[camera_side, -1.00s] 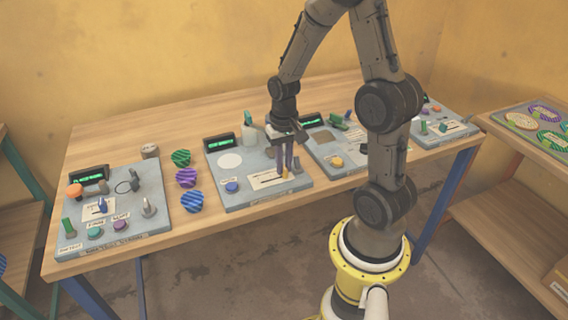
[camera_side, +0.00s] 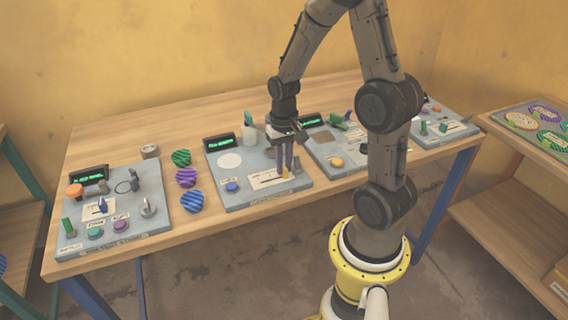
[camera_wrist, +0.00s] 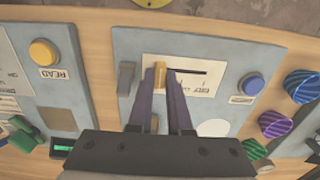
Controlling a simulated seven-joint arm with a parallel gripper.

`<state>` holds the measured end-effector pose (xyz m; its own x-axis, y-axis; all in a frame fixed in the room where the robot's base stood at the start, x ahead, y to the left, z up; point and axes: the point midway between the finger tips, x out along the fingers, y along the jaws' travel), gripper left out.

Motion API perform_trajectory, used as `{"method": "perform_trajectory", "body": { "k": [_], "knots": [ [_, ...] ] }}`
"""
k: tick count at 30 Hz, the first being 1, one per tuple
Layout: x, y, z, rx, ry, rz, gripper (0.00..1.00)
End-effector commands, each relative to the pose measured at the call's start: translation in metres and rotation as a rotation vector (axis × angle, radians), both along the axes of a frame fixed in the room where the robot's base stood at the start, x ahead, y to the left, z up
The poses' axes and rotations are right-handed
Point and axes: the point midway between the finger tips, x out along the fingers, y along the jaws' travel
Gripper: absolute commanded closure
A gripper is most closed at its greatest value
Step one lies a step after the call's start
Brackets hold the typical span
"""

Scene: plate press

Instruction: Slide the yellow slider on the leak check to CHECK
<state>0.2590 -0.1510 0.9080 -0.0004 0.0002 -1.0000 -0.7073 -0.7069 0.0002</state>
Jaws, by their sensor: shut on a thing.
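The leak check panel is the grey board (camera_side: 232,196) in the middle of the table, also in the wrist view (camera_wrist: 200,50). The small yellow slider (camera_wrist: 159,76) stands at the left end of a dark slot (camera_wrist: 188,71) on a white label in the wrist view. In the side view the slider (camera_side: 285,173) is at the label's right end, partly hidden by the fingers. My gripper (camera_wrist: 160,78) points down, its two purple fingers shut on the slider; it also shows in the side view (camera_side: 286,168). The label's lettering is too small to read.
A grey block (camera_wrist: 126,78) stands close beside the slider. Striped knobs (camera_side: 187,178) lie on the table to the left. Another panel with a yellow button (camera_side: 336,162) is close on the right.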

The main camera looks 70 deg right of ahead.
Motion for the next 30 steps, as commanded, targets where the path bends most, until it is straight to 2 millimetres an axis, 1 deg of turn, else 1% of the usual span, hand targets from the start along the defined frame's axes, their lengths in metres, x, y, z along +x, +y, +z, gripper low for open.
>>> {"method": "perform_trajectory", "body": {
  "k": [13, 22, 30],
  "knots": [
    [0.001, 0.000, 0.001, -0.001, -0.001, 0.001, 1.00],
    [0.023, 0.023, 0.001, 0.000, -0.001, 0.003, 1.00],
    [0.025, 0.024, 0.001, -0.001, -0.002, 0.000, 1.00]
  ]
}}
